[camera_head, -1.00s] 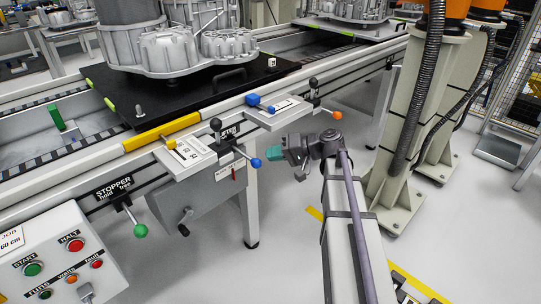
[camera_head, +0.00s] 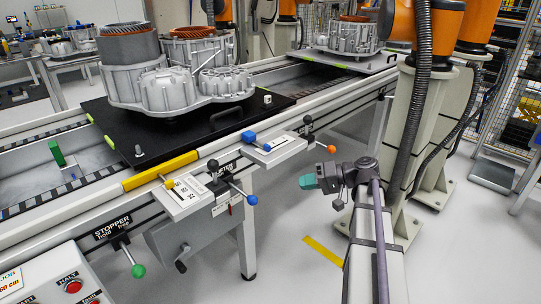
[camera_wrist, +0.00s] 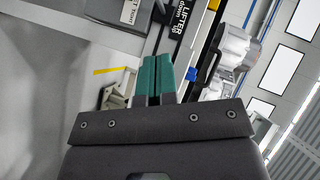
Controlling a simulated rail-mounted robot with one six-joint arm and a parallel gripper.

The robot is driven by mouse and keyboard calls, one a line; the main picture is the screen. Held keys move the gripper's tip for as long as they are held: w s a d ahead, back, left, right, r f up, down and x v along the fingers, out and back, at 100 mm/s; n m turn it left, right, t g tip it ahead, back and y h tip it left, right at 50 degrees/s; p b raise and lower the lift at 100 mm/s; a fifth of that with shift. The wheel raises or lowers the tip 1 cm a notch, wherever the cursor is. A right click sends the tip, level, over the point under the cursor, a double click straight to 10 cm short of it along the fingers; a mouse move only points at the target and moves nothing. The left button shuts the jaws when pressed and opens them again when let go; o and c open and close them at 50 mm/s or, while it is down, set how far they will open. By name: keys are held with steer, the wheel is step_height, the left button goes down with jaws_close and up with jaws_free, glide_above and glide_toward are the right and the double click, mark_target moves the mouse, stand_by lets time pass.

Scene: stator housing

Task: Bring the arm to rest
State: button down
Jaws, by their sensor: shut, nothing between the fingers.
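My gripper (camera_head: 309,182) has teal fingertips and is held in free air in front of the conveyor, to the right of the lifter lever box. In the wrist view its two teal fingers (camera_wrist: 156,78) lie side by side, closed together with nothing between them. My arm stretches from the bottom edge of the head view up to the wrist, clear of the conveyor rail and of the levers.
A stator housing (camera_head: 180,85) stands on a black pallet (camera_head: 215,122) on the conveyor. The lifter lever with its blue knob (camera_head: 251,200), the stopper's green knob (camera_head: 138,271) and an orange knob (camera_head: 331,149) stick out in front. A pale robot pedestal (camera_head: 440,130) stands at right.

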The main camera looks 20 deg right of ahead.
steer(key=s+a+f+m+g+h, duration=0.2)
steer(key=s+a+f+g+h, duration=0.3)
steer(key=s+f+h, duration=0.4)
steer(key=s+a+f+n+g+h, duration=0.1)
steer(key=a+n+h, duration=0.1)
steer(key=a, duration=0.4)
steer(key=s+a+f+n+g+h, duration=0.1)
steer(key=s+a+f+h, duration=0.1)
steer(key=a, duration=0.3)
step_height(320, 180, up, 28)
steer(key=a+p, duration=0.1)
steer(key=p, duration=2.6)
steer(key=shift+w+a+n+p, duration=0.15)
steer(key=shift+w+n+p, duration=0.15)
steer(key=shift+n+p, duration=0.1)
